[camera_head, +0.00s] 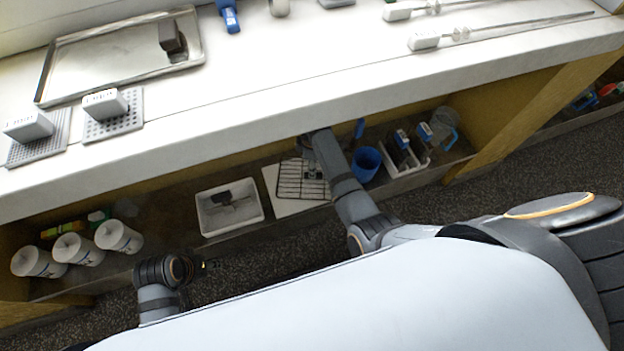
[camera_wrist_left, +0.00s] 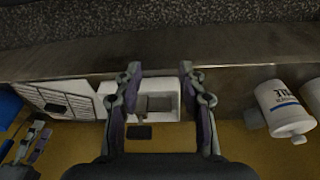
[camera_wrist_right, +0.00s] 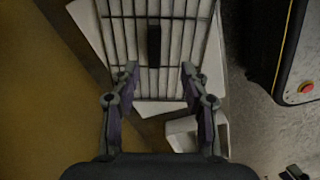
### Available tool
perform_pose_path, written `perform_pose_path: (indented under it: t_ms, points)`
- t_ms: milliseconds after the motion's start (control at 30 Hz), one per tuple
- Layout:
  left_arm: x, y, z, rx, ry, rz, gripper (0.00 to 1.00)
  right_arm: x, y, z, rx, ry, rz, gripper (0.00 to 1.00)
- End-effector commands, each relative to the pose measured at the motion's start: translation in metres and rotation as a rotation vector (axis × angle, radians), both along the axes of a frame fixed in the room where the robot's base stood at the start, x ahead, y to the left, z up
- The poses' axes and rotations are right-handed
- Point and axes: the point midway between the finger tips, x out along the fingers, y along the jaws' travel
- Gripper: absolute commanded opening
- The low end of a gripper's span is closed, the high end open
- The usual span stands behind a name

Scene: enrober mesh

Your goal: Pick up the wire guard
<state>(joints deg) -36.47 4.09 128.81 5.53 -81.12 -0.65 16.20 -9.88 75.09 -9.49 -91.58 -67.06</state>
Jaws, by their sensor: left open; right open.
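The wire guard (camera_head: 290,180) is a dark wire grid lying on a white board (camera_head: 273,186) on the lower shelf under the counter. In the right wrist view, the guard (camera_wrist_right: 175,70) has a dark block-shaped grip (camera_wrist_right: 154,46) at its middle. My right gripper (camera_wrist_right: 160,75) is open and empty over the guard, its fingertips either side of the grid's middle, short of the grip in the picture. My left gripper (camera_wrist_left: 160,75) is open and empty, facing a white tray (camera_wrist_left: 172,115). The guard (camera_wrist_left: 60,98) shows left of it. My right arm covers part of the guard in the head view.
The white tray (camera_head: 206,221) holds a dark tool beside the board. White tubs (camera_head: 75,248) stand at the shelf's left. A blue cup (camera_head: 366,163) and a white caddy (camera_head: 402,158) stand to the right. The counter's front edge (camera_head: 250,123) overhangs the shelf.

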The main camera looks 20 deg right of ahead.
Motion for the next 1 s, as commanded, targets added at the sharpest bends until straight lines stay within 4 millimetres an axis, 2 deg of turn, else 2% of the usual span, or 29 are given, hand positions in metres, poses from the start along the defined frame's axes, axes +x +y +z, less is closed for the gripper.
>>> perform_pose_path:
  t_ms: [67, 267, 400, 533, 833, 1000]
  points:
    - [0.001, -0.002, -0.01, -0.009, -0.022, 0.0, 0.4, 0.0, 0.0, -0.013, 0.0, -0.001, -0.001, 0.45]
    - [0.003, -0.004, -0.013, -0.017, -0.043, 0.0, 0.4, 0.001, -0.001, -0.019, -0.001, -0.002, -0.002, 0.45]
    - [0.005, -0.01, -0.037, -0.045, -0.117, 0.004, 0.4, 0.005, -0.004, -0.046, -0.001, -0.001, -0.002, 0.45]
    - [0.01, -0.015, -0.047, -0.069, -0.186, 0.01, 0.4, 0.007, -0.004, -0.064, 0.001, 0.0, -0.002, 0.45]
    - [0.012, -0.017, -0.046, -0.078, -0.217, 0.013, 0.4, 0.007, -0.004, -0.067, 0.0, -0.002, -0.003, 0.45]
    - [0.012, -0.017, -0.046, -0.078, -0.216, 0.012, 0.4, 0.007, -0.004, -0.067, 0.001, -0.001, -0.003, 0.24]
